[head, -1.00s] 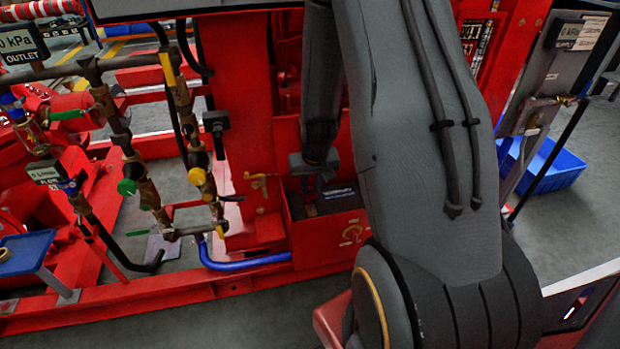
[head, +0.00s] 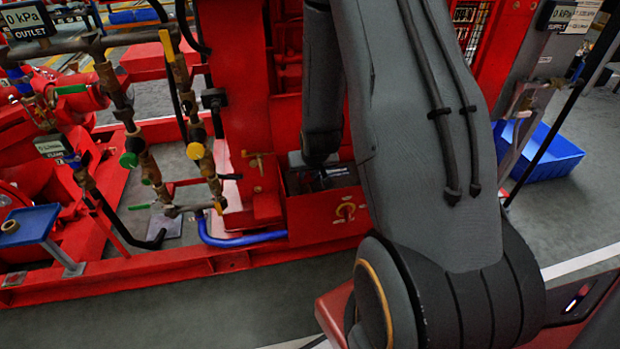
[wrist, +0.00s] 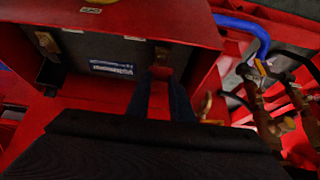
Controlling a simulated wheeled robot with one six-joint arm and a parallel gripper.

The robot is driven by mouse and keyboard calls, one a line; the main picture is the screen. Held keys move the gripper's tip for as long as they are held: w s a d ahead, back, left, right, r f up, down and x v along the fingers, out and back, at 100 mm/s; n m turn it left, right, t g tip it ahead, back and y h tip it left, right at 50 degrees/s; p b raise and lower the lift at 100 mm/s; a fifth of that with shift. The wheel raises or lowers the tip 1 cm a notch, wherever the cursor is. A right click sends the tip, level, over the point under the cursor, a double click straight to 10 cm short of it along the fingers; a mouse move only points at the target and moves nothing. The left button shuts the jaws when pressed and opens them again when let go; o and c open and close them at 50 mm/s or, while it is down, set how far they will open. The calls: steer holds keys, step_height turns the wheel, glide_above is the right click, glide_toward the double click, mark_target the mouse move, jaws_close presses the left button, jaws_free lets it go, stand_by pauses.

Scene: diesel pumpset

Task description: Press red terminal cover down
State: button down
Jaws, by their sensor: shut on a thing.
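The battery (wrist: 90,60), dark with a white-and-blue label, sits in a red open box. It also shows in the head view (head: 342,178), mostly behind my arm. In the wrist view my gripper (wrist: 160,92) reaches over the battery's near right part, its two dark fingers on either side of a narrow red piece, which looks like the red terminal cover (wrist: 158,100). The fingers appear shut on it. A brownish terminal clamp (wrist: 161,53) lies just beyond the fingertips, and another (wrist: 47,42) is at the left. In the head view my gripper (head: 318,174) is down at the battery; its fingertips are unclear.
The red box (head: 325,222) walls in the battery. A blue hose (head: 240,239) and brass valve pipes (head: 150,165) stand to the left. A blue bin (head: 545,155) is on the floor at right. Open floor lies in front of the frame.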

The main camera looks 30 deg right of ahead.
steer(key=shift+s+a+f, duration=0.1)
steer(key=shift+s+f, duration=0.4)
steer(key=shift+s, duration=0.25)
steer(key=shift+s+a+f+p, duration=0.2)
steer(key=shift+s+f+p, duration=0.25)
steer(key=shift+s+f, duration=0.2)
steer(key=shift+s+a+f, duration=0.1)
steer(key=shift+s+f, duration=0.1)
steer(key=shift+f, duration=0.35)
